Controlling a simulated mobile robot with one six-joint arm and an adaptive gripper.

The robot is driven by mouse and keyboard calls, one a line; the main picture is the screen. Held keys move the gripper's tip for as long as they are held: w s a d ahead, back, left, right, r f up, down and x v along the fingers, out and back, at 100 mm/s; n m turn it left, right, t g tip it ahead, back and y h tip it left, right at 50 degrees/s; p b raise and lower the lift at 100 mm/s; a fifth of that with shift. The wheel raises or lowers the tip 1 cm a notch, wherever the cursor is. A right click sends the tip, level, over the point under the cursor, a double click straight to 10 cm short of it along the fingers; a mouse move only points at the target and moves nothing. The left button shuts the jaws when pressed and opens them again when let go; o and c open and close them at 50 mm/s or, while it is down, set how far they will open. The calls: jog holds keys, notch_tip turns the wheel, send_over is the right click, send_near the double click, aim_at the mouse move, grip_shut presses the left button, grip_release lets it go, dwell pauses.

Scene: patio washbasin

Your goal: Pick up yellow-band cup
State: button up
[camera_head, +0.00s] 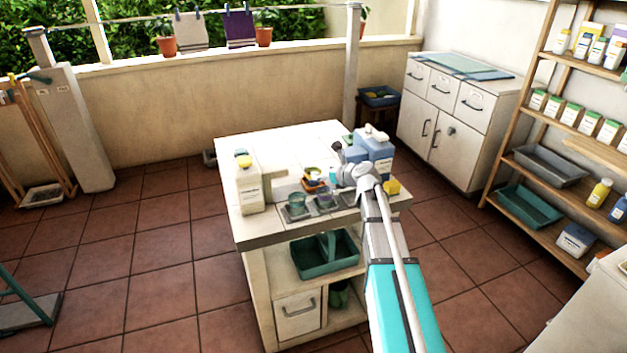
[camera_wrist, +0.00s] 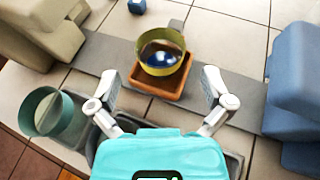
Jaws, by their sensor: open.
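The yellow-band cup (camera_wrist: 161,69) stands upright in a small orange-brown tray (camera_wrist: 150,86) in the wrist view. A yellow band rings its rim, and its inside looks dark blue and shiny. My gripper (camera_wrist: 160,88) is open and empty. Its two fingers point toward the tray from the near side, one to the left and one to the right of it. In the head view the tray (camera_head: 313,186) sits on the white counter, left of my gripper (camera_head: 341,172).
A beige jug (camera_wrist: 40,28) is at upper left, a blue jug (camera_wrist: 297,78) at right, and a small blue block (camera_wrist: 137,6) beyond. The white counter (camera_head: 290,145) is clear at the back.

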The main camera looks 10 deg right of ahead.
aim_at(309, 171)
jog(key=shift+b+x, duration=0.95)
jog(key=shift+x, duration=1.75)
jog(key=shift+d, duration=0.1)
jog(key=c, duration=1)
